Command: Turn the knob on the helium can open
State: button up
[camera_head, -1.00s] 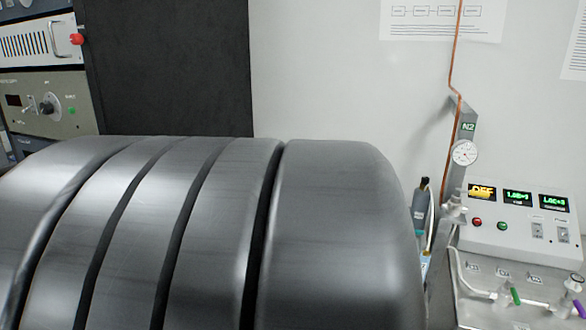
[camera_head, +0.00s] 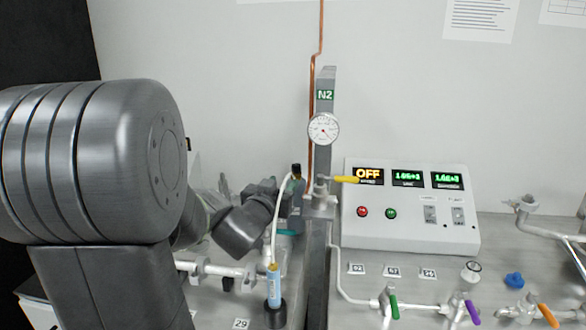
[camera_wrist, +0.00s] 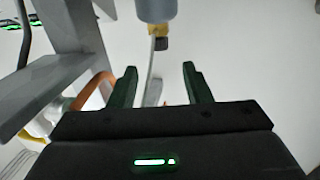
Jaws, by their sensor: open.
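The helium can appears to be the slim blue can (camera_head: 274,287), upright in a dark round base on the bench. Its yellowish top carries a thin pale hose that rises past my gripper. In the wrist view the blue can (camera_wrist: 156,8) is at the top edge, inverted in the picture, with its yellow-brown and black fitting (camera_wrist: 159,36) pointing down; I cannot tell the knob's position. My gripper (camera_wrist: 160,80) is open, its two green fingers apart and nothing solid clasped, with the fitting beyond the tips. In the head view my gripper is partly hidden by my arm and clutter.
A grey post with an N2 label (camera_head: 325,95), a dial gauge (camera_head: 323,129) and a yellow-handled valve (camera_head: 343,180) stands just right of my gripper. A white control box (camera_head: 410,205) reads OFF. Pipes with coloured valve handles (camera_head: 394,307) line the bench front.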

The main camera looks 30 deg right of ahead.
aim_at(295, 169)
jog(key=x, duration=1.1)
jog(key=shift+w+d+f+p, duration=0.1)
jog(key=shift+d+p, duration=0.15)
jog(key=shift+p, duration=0.15)
jog(key=c, duration=1)
